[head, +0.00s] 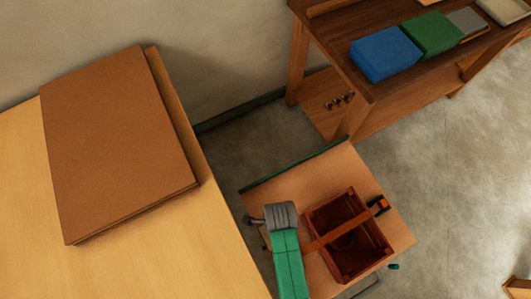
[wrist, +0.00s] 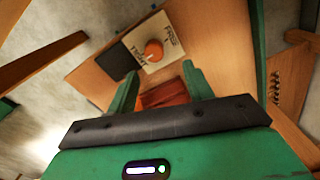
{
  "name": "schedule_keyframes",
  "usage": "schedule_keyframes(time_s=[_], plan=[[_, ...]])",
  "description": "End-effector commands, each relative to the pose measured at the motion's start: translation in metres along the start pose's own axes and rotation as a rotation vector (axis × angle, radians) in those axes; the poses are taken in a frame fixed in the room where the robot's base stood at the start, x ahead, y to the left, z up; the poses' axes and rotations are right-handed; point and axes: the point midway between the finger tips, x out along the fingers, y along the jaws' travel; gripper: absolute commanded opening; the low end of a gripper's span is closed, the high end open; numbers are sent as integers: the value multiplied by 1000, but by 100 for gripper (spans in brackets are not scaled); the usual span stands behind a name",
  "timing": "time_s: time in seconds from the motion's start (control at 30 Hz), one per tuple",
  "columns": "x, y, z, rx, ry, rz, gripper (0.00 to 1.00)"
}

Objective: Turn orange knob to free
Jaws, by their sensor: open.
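In the wrist view, an orange round knob (wrist: 154,50) sits on a pale plate (wrist: 174,44) lettered FREE on one side and TIGHT on the other. I cannot tell which word the knob points to. My gripper (wrist: 158,82) is open, its two green fingers apart. The knob lies beyond the fingertips, between their lines and untouched. In the head view my green arm reaches over the small wooden bench (head: 266,190); the fingers and the lettered plate cannot be made out there.
A dark red box (head: 372,259) stands on the bench, crossed by a brown strap (head: 335,234) with a black-and-orange piece (head: 379,205) at its end. A dark square (wrist: 118,61) adjoins the plate. A yellow table (head: 30,200) is left; a shelf with blue block (head: 385,55) is behind.

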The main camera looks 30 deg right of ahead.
Motion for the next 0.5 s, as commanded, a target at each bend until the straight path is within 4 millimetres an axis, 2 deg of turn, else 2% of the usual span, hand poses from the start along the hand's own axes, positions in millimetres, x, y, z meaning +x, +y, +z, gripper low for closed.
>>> schedule_keyframes(time_s=[0.2,0.5], plan=[[9,3,0,8,0,10,51],[64,3,0,6,0,8,51]])
